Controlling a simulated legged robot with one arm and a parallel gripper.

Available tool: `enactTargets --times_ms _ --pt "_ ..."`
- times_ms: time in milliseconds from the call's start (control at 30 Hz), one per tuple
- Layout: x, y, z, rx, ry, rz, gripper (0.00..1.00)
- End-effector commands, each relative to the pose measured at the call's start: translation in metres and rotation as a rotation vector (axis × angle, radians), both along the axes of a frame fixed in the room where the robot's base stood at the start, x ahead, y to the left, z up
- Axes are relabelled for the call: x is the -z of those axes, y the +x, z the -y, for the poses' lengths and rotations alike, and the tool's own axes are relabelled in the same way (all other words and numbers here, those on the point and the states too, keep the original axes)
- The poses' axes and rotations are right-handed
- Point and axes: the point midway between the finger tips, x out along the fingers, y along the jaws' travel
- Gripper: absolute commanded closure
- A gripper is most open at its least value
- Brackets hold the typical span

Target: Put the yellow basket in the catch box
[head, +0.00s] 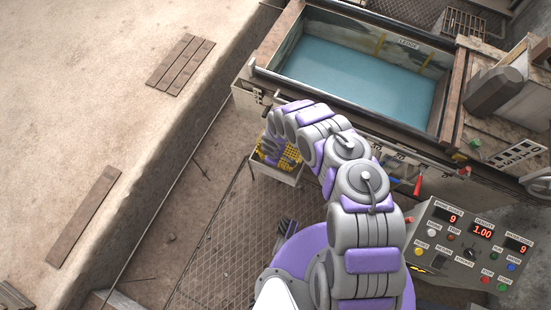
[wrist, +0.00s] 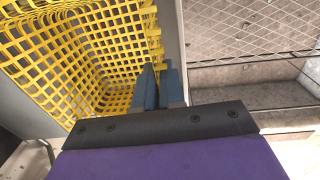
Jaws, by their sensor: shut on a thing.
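The yellow basket (head: 291,158) is an open mesh basket, partly hidden by my arm in the head view. In the wrist view the yellow basket (wrist: 95,45) fills the upper left, its near rim at the blue fingers. My gripper (wrist: 160,88) is shut on the basket's rim. A small pale grey box, which looks like the catch box (head: 273,172), is around or just under the basket in the head view. Its grey wall (wrist: 172,40) stands beside the basket in the wrist view. I cannot tell whether the basket rests on the box floor.
A water-filled tank (head: 350,80) marked "LEDGE" lies behind my arm. A control panel (head: 468,245) with red displays is at the lower right. A mesh walkway (head: 225,245) lies below the box. Wooden planks (head: 180,62) lie on the concrete at left, which is otherwise mostly clear.

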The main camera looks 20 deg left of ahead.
Motion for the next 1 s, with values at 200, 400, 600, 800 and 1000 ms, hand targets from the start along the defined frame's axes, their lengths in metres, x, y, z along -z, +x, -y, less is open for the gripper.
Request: enactTargets --times_ms 200,400,600,800,1000 --pt "0.0043 0.0008 -0.0002 0.0 0.001 0.001 1.0" --pt "0.004 0.0008 0.0 0.0 0.001 0.001 1.0" --pt "0.0056 0.0007 -0.0001 0.0 0.002 0.001 1.0" --pt "0.009 0.001 -0.0005 0.0 0.002 0.001 1.0" --pt "0.0129 0.0007 -0.0004 0.0 0.002 0.001 1.0"
